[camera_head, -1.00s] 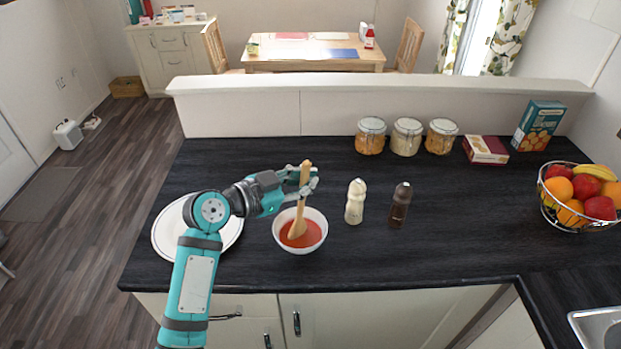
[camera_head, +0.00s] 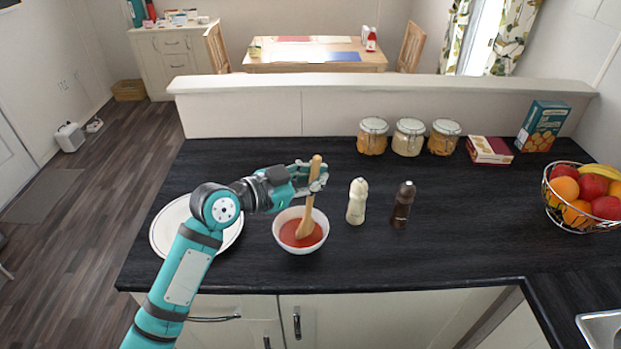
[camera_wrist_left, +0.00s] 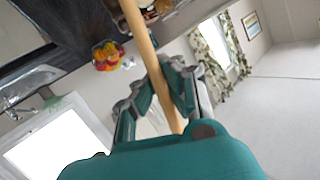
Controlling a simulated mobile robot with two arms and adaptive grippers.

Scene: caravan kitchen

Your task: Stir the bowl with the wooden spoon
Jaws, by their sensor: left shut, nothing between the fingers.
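The white bowl (camera_head: 279,238) of red liquid stands on the dark counter. The wooden spoon (camera_head: 309,208) stands in it, its head in the liquid and its handle leaning right at the top. My left gripper (camera_head: 318,178) is above the bowl, shut, its fingers at the upper handle. In the left wrist view, the spoon handle (camera_wrist_left: 142,40) runs past the shut fingers (camera_wrist_left: 165,75); I see no clear grip on it. The bowl does not show there. My right gripper is not in view.
A white plate (camera_head: 165,236) lies left of the bowl, partly under my left arm. Several jars (camera_head: 408,138) stand behind. A fruit basket (camera_head: 581,222) is far right; the counter before it is clear.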

